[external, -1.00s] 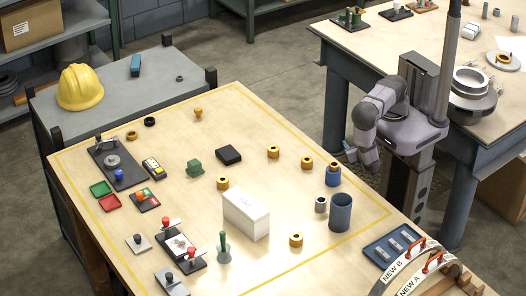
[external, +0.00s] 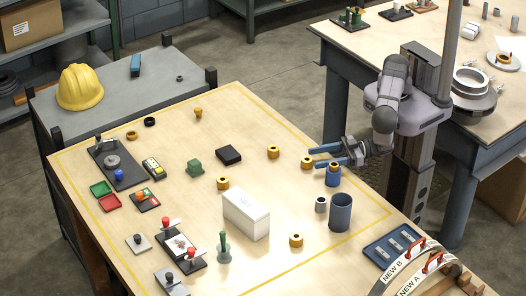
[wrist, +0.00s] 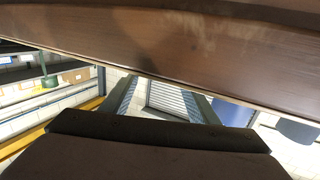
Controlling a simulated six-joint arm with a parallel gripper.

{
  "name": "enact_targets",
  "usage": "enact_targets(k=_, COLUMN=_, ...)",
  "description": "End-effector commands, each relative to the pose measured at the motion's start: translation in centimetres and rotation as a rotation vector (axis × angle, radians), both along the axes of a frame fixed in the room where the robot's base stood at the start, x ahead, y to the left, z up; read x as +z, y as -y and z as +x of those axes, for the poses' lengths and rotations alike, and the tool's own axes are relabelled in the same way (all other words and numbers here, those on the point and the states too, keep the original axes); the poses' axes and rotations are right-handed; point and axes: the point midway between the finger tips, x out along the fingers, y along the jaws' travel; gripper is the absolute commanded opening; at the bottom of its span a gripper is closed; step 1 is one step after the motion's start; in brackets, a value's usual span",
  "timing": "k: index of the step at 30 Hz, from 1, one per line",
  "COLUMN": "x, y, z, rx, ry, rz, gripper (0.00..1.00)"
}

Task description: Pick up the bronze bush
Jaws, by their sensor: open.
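Several bronze bushes lie on the wooden table in the external view. One bush (external: 273,152) lies at the back, one (external: 307,163) near my fingertips, one (external: 223,183) behind the white box, and one (external: 296,240) in front. A further bronze ring (external: 333,167) sits on top of a blue cylinder (external: 333,180). Which one the task means I cannot tell. My gripper (external: 313,157) is open, its two blue fingers pointing left over the table's right side, near the bush and the blue cylinder. I see nothing held. No bush can be made out in the wrist view.
A white box (external: 246,215) stands mid-table. A tall blue-grey cup (external: 340,212) and a small grey ring (external: 321,204) stand at the right. A blue tray (external: 392,246) lies at the right edge. A black block (external: 228,155) lies farther back.

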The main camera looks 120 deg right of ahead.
Motion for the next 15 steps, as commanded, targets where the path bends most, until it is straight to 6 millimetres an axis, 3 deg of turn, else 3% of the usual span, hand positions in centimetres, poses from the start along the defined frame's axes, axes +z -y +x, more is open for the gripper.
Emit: enact_targets(k=15, x=-0.2, y=0.7, z=1.5, rx=-0.005, ry=-0.004, rz=0.003, gripper=0.54)
